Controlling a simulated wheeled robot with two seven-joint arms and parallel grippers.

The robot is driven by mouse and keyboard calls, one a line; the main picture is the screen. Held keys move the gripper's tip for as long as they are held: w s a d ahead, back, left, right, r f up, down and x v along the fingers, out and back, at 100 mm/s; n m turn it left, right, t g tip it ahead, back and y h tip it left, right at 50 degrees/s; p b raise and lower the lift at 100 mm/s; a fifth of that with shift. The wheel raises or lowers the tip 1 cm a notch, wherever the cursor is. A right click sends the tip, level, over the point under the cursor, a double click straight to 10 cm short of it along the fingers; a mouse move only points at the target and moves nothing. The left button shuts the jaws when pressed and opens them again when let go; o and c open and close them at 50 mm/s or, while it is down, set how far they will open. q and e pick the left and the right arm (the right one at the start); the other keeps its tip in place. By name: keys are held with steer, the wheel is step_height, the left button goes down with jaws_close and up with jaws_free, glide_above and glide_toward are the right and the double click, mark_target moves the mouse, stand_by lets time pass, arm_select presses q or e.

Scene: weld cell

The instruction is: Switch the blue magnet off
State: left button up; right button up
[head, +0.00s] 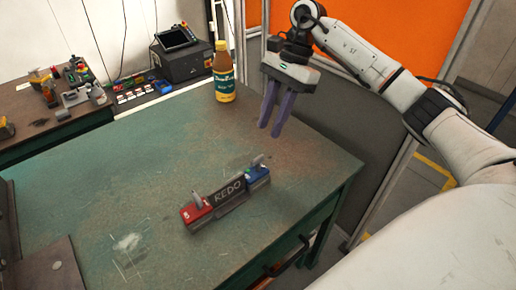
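The blue magnet (257,177) sits on the green worktable, at the right end of a dark plate marked REDO (228,192). A small grey lever or knob (258,161) shows on its top; its exact setting is too small to read. A red magnet (196,213) with a similar grey lever sits at the plate's left end. My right gripper (271,129) hangs above the table, behind and a little right of the blue magnet in the picture, apart from it. Its two purple-grey fingers point down with a gap between them, empty. My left gripper is out of view.
A bottle with a yellow cap (223,72) stands at the table's back edge, left of my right gripper. A dark bracket or plate (48,268) lies at the front left. The worktable (110,190) is mostly clear around the magnets. A side bench (28,103) holds several small parts.

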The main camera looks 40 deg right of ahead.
mark_target(258, 158)
steer(key=p+x, duration=0.1)
steer(key=x, duration=0.8)
steer(key=shift+a, duration=0.1)
jaws_close()
